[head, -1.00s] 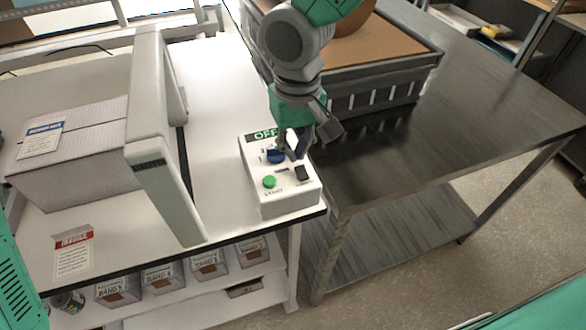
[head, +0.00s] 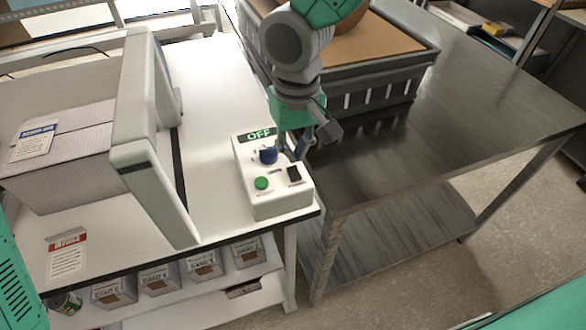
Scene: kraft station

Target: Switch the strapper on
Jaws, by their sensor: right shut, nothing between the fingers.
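The strapper's white control box (head: 278,205) stands at the right front corner of the white table. Its display reads OFF (head: 259,134). It carries a blue knob (head: 268,155), a green button (head: 261,183) and a black switch (head: 294,174). The strapper's pale arch (head: 150,180) stands to the left of the box. My right gripper (head: 298,155) is shut and empty, pointing down at the back right of the box, just right of the blue knob. I cannot tell whether it touches the box. My left gripper is not in view.
A cardboard box (head: 70,165) with a blue label sits at the arch. An invoice sheet (head: 66,256) lies at the table's front. Several band boxes (head: 160,279) fill the shelf below. A steel table (head: 450,110) with a grey crate (head: 375,95) stands at the right.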

